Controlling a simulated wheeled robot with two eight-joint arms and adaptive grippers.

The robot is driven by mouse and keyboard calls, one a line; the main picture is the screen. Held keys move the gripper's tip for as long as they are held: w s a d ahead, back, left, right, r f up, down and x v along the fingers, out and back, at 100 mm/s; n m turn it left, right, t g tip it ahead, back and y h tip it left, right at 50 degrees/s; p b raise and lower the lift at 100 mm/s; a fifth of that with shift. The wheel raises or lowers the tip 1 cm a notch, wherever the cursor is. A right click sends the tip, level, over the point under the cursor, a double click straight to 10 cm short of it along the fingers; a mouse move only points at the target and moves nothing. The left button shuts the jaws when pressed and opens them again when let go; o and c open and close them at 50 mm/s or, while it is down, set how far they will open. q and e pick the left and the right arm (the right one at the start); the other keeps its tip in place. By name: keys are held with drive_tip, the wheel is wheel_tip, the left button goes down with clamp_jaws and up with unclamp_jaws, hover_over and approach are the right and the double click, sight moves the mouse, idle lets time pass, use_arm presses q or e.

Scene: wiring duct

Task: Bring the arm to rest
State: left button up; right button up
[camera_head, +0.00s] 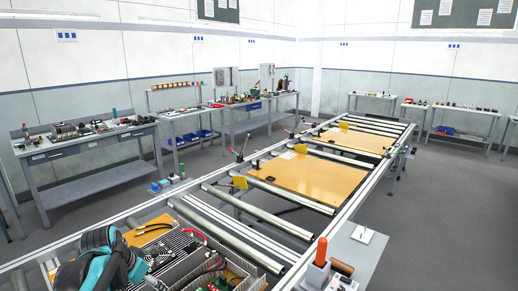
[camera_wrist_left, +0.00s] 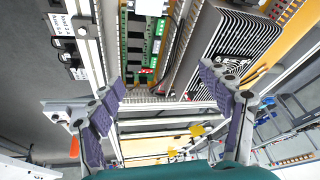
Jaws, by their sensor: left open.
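My left arm (camera_head: 103,262), teal and black, is at the lower left of the head view, over the near end of the assembly panel. My left gripper (camera_wrist_left: 163,88) shows in the wrist view with its two purple-padded fingers spread wide. Nothing is between the fingers. In the head view the panel's parts, including cables and the finned unit, are partly hidden by my arm. My right gripper is in neither view.
A roller conveyor (camera_head: 262,205) with orange boards (camera_head: 305,176) runs away to the back right. A grey side plate (camera_head: 358,250) with an orange-handled tool (camera_head: 321,252) is at the lower right. Workbenches (camera_head: 95,150) line the walls. Grey floor is clear at the right.

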use_arm(q)
drive_tip(key=s+d+f+n+t, duration=0.1)
drive_tip(key=s+d+f, duration=0.1)
drive_tip(key=s+d, duration=0.4)
drive_tip(key=s+d+f+n+t, duration=0.1)
drive_tip(key=s+d+f+n, duration=0.1)
drive_tip(key=s+d, duration=0.5)
drive_tip(key=s+f, duration=0.1)
drive_tip(key=s, duration=0.3)
drive_tip(key=shift+d+t+y, duration=0.3)
drive_tip(key=shift+s, duration=0.1)
